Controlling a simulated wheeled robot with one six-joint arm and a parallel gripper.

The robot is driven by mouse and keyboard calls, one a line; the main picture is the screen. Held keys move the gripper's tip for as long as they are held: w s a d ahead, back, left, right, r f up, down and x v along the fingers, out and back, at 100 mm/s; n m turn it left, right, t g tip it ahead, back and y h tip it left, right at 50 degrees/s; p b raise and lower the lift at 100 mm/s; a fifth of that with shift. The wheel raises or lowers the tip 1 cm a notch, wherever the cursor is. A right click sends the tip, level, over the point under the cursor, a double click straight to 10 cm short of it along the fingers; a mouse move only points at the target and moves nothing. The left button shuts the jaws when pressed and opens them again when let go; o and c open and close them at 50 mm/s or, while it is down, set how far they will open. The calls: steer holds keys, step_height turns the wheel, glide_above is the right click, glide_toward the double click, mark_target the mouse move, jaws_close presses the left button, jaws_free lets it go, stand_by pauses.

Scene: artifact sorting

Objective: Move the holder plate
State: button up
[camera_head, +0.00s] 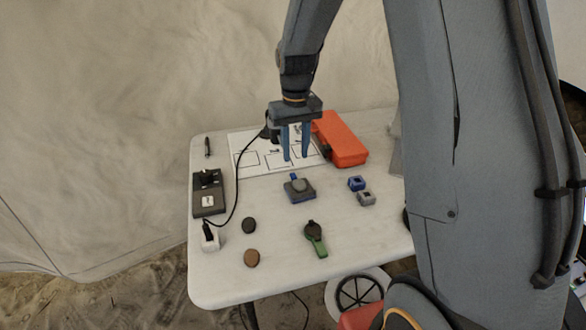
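What looks like the holder plate (292,197) is a small dark grey block with a rounded grey piece on top and a blue tab at its back. It lies in the middle of the white table (350,235). My gripper (295,159) points down behind and above it, with two blue fingers apart and nothing between them. The fingertips appear over the white sheet with printed boxes (246,168); their exact height cannot be told. The fingers hide part of that sheet.
An orange case (345,140) stands at the back right. Small blue (357,183) and grey (366,198) blocks lie right of the plate. A black device (208,195), dark (249,225) and brown (251,258) ovals and a green-handled tool (316,240) lie around. A cable (237,200) crosses the left.

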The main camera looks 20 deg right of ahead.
mark_target(293, 174)
steer(key=shift+w+f, duration=0.25)
steer(key=shift+w, duration=0.3)
steer(key=shift+w+f, duration=0.25)
steer(key=shift+w, duration=0.25)
steer(key=shift+f+p, duration=0.6)
steer(key=shift+f, duration=3.2)
steer(key=shift+a, duration=0.1)
jaws_close()
